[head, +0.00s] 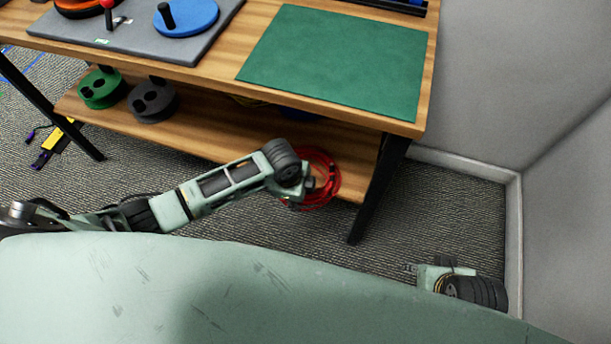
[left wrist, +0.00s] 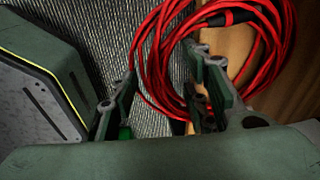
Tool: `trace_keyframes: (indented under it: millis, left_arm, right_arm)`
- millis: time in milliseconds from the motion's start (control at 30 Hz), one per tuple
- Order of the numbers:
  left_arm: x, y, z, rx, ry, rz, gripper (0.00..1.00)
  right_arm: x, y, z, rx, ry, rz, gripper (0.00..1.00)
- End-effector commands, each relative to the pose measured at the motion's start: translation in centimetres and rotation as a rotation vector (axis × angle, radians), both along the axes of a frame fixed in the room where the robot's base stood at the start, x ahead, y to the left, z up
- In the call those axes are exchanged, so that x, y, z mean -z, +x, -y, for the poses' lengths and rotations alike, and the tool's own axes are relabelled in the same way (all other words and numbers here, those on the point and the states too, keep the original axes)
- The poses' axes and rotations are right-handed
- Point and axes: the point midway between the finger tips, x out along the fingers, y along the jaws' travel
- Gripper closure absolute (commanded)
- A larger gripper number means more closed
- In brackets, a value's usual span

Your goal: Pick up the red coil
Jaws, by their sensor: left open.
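The red coil (head: 334,183) lies at the right end of the table's lower shelf, near its front edge. It also shows in the left wrist view (left wrist: 283,42) as several loops of red cable with a dark band at the top. My left gripper (head: 306,192) is at the coil's near left side and hides part of it. Its fingers (left wrist: 168,92) are apart, and red strands show between and beyond them; I see no grip on the cable. My right arm's end (head: 413,268) shows low at the right, mostly hidden; its finger state is unclear.
The wooden tabletop (head: 237,40) overhangs the shelf (head: 222,133). A green reel (head: 100,88) and a dark grey reel (head: 152,100) stand at the shelf's left. A black table leg (head: 372,195) is just right of the coil. Grey walls (head: 520,80) close off the right.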

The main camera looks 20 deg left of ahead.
Motion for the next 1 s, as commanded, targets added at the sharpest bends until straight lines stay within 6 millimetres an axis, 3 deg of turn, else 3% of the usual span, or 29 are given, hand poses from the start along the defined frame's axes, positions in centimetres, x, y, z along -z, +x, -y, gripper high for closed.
trace_keyframes:
  millis: [167, 667, 1000]
  left_arm:
    - [-0.04, 0.0, 0.02, 0.0, 0.0, 0.0, 0.57]
    - [-0.01, -0.06, 0.0, 0.0, 0.0, -0.001, 1.0]
    - [-0.05, -0.04, 0.02, 0.0, 0.0, -0.001, 1.0]
  right_arm:
    - [-0.02, -0.01, 0.01, 0.0, 0.0, 0.0, 0.63]
    - [0.02, -0.01, 0.03, 0.0, -0.001, -0.001, 0.63]
    - [0.03, -0.01, 0.02, 0.0, 0.0, -0.001, 0.63]
